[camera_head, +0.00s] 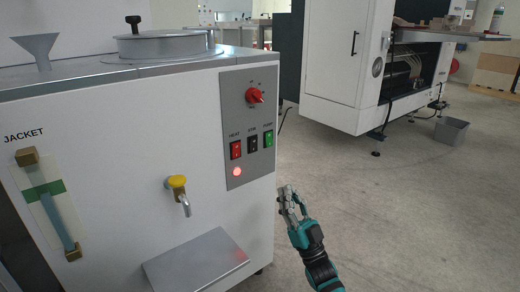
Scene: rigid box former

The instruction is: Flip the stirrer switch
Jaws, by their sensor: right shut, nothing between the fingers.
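The grey control panel (248,125) is on the front face of the white machine. The black stirrer switch (252,143), labelled STIR, sits in the middle of a row between the red HEAT switch (235,149) and the green PUMP switch (268,138). A red knob (254,96) is above the row and a lit red lamp (237,171) is below it. My right gripper (289,193) is shut and empty, to the right of the machine's front corner, lower than the switches and apart from them. My left gripper is not in view.
A yellow-handled tap (177,184) sticks out of the machine's front above a metal shelf (195,262). A lidded vessel (166,44) and a funnel (37,47) are on top. Open floor (430,210) lies to the right, with a grey bin (451,131) farther back.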

